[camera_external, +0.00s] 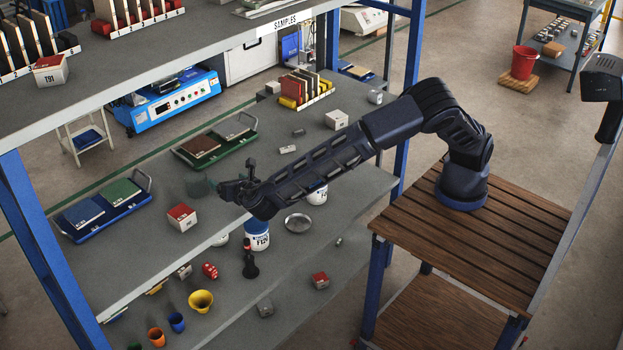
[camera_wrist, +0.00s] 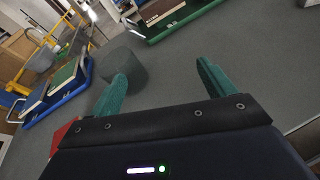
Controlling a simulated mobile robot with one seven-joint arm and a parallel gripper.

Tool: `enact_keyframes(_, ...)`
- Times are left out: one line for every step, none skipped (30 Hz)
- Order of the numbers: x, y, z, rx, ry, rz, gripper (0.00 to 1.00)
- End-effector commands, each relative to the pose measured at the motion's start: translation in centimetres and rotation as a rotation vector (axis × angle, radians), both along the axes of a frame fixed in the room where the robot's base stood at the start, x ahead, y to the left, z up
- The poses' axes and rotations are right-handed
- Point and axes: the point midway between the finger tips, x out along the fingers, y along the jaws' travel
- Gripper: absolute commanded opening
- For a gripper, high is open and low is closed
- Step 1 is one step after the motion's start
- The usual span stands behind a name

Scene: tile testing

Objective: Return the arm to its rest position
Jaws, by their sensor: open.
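My arm stretches left from its base on the wooden-slatted stand over the grey shelf (camera_external: 345,185). My gripper (camera_external: 228,188) is at its far end, above the shelf, between the green tray and the blue tray. In the wrist view my gripper (camera_wrist: 163,78) shows two green fingers spread apart with nothing between them.
The green tray (camera_external: 246,136) holds brown and grey tiles. The blue tray (camera_external: 128,209) holds two tiles. A red-topped box (camera_external: 183,218) is on the shelf near my gripper. A white-and-blue tub (camera_external: 257,236) and a metal dish (camera_external: 298,222) are below my arm. An upper shelf (camera_external: 150,55) overhangs behind.

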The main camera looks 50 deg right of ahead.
Motion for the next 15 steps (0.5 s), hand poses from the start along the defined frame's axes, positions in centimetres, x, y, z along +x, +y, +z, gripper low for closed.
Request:
enact_keyframes(0.6,-1.4,0.5,0.044,0.04,-0.037,0.82)
enact_keyframes(0.8,-2.2,0.8,0.069,0.061,-0.058,0.82)
enact_keyframes(1.1,-3.2,1.0,0.101,0.09,-0.087,0.82)
enact_keyframes(1.3,-4.0,1.2,0.126,0.11,-0.107,0.82)
enact_keyframes(1.5,-4.8,1.5,0.152,0.13,-0.129,0.82)
enact_keyframes(1.7,-5.8,1.8,0.184,0.155,-0.156,0.82)
enact_keyframes(2.0,-6.7,2.1,0.209,0.174,-0.18,0.82)
enact_keyframes(2.1,-7.5,2.4,0.234,0.191,-0.202,0.82)
enact_keyframes(2.4,-8.7,2.9,0.268,0.214,-0.232,0.82)
enact_keyframes(2.6,-9.6,3.2,0.292,0.23,-0.255,0.82)
enact_keyframes(2.8,-10.6,3.6,0.316,0.245,-0.279,0.82)
enact_keyframes(3.2,-11.9,4.0,0.35,0.264,-0.311,0.82)
enact_keyframes(3.4,-12.9,4.4,0.376,0.277,-0.335,0.82)
enact_keyframes(3.7,-14.0,4.8,0.4,0.29,-0.359,0.82)
enact_keyframes(4.1,-15.4,5.3,0.434,0.306,-0.394,0.82)
